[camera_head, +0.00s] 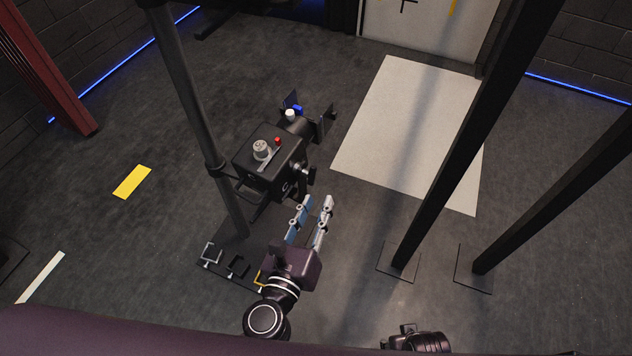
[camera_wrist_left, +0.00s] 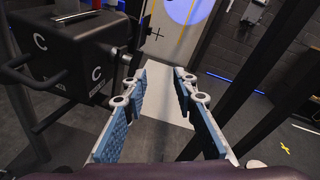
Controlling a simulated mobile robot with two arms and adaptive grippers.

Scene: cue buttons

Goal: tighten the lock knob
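A black box-shaped device (camera_head: 270,168) stands on a dark post, left of centre in the head view. A round silver knob (camera_head: 261,149) and a small red button (camera_head: 278,141) are on its top. A small dark knob with a pale part (camera_head: 307,171) sticks out of its right side. I cannot tell which is the lock knob. My left gripper (camera_head: 317,202) is open and empty, below and right of the device. In the left wrist view, the gripper's fingers (camera_wrist_left: 160,77) are apart, and the device (camera_wrist_left: 68,55), marked "C", is to their left.
A white-capped part with blue pieces (camera_head: 291,112) is behind the device. A dark post (camera_head: 470,145) and another dark post (camera_head: 550,200) stand to the right. A pale floor panel (camera_head: 415,130) lies behind them. Small brackets (camera_head: 237,265) are at the lower left.

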